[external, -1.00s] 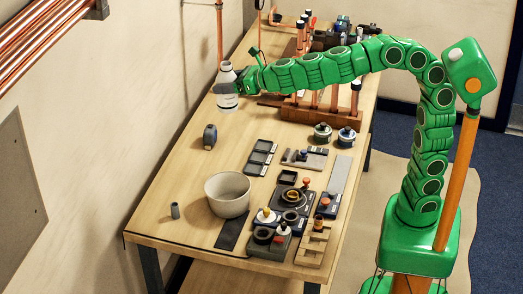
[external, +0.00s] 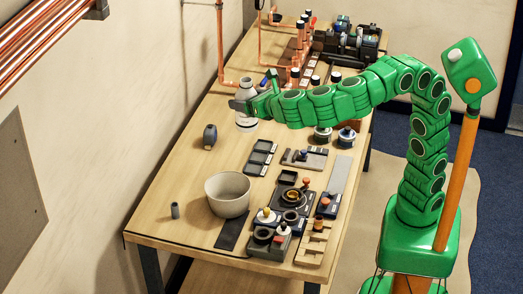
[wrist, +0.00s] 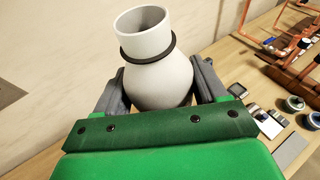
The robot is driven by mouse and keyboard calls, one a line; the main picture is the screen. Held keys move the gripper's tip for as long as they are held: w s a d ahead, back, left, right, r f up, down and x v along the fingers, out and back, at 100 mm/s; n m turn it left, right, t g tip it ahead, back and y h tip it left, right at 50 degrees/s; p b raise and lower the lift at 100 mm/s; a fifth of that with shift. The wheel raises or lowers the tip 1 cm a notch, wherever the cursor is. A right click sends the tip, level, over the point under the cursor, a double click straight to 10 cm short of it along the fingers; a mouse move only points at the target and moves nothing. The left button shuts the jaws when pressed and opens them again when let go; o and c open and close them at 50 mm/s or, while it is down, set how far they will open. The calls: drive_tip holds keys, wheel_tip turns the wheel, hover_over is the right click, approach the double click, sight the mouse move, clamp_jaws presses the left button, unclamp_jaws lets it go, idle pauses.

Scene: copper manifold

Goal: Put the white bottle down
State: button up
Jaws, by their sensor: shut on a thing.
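The white bottle (external: 246,90) is upright at the end of my green arm, over the left part of the workbench (external: 155,215). In the wrist view the bottle (wrist: 157,75) shows its open white neck with a dark ring around it. My gripper (external: 243,105) is shut on the bottle, with one grey finger on each side of its body. The bottle's lower part is hidden in the wrist view. In the external view I cannot tell whether its base touches the bench.
A small dark bottle (external: 210,137) stands at the left, close to the held bottle. Black trays (external: 261,157) and a large pale bowl (external: 228,194) stand nearer the front. Copper pipework (external: 297,62) stands behind. The bench's front left is mostly clear.

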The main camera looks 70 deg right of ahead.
drive_tip(key=shift+s+a+r+m+g+h, duration=0.5)
drive_tip(key=shift+s+a+r+m+h, duration=0.25)
drive_tip(key=shift+s+a, duration=1.25)
wheel_tip(320, 180, down, 26)
drive_tip(key=w+a+f, duration=0.5)
drive_tip(key=w+f, duration=0.7)
drive_tip(key=f, duration=0.1)
drive_tip(key=shift+a, duration=0.15)
drive_tip(key=shift+w+f, duration=0.1)
drive_tip(key=shift+f, duration=0.35)
drive_tip(key=o, duration=1.1)
drive_tip(key=shift+o, duration=0.2)
